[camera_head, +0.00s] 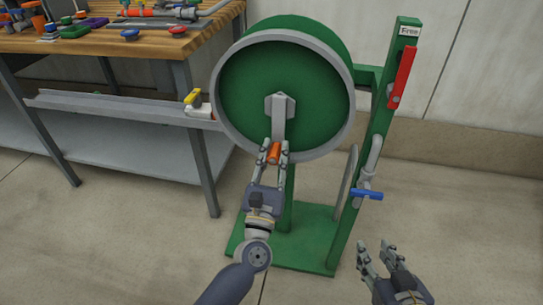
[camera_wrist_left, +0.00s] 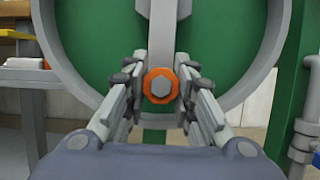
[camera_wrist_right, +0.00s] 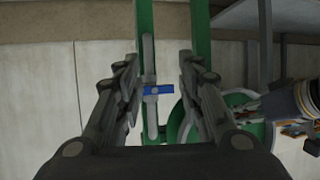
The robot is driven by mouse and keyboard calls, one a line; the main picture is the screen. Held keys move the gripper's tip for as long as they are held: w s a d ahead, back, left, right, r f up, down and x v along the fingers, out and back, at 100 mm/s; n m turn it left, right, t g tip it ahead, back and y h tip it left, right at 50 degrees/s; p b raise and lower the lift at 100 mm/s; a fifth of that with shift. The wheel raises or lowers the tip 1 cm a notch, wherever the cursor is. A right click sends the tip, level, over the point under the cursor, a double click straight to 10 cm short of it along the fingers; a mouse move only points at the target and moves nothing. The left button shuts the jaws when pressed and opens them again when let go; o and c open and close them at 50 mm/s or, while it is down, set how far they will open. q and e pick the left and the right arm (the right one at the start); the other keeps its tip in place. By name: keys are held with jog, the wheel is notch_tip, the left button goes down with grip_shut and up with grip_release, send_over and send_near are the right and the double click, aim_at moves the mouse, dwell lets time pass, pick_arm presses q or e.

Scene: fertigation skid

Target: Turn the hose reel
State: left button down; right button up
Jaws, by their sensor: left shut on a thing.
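The hose reel (camera_head: 255,85) is a green drum with a grey rim on a green stand. A grey crank arm (camera_head: 279,122) hangs down from its hub and ends in an orange handle (camera_head: 274,153). My left gripper (camera_head: 276,150) is shut on the orange handle, at the lower part of the drum face. In the left wrist view the handle (camera_wrist_left: 160,86) sits between both fingers. My right gripper (camera_head: 383,252) is open and empty, low at the right of the stand. The right wrist view shows a blue handle (camera_wrist_right: 154,89) beyond its spread fingers.
The stand's post (camera_head: 375,150) carries a red lever (camera_head: 403,77), a label reading "Free" (camera_head: 410,31) and a blue-handled valve (camera_head: 367,194). A workbench (camera_head: 150,45) with tools and fittings stands at the left. A yellow-handled valve (camera_head: 193,98) sits between bench and drum. Floor at the right is clear.

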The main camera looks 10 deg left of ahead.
pick_arm(q)
jog(key=shift+d, duration=0.1)
pick_arm(e)
jog(key=shift+w+a+r+t, duration=0.2)
jog(key=shift+w+r+t, duration=0.2)
jog(key=shift+r, duration=0.15)
pick_arm(q)
jog(key=c, duration=1.3)
grip_release()
jog(key=shift+c, duration=0.2)
pick_arm(e)
jog(key=shift+s, duration=0.1)
pick_arm(q)
jog(key=v, duration=1.2)
jog(key=shift+d, duration=0.15)
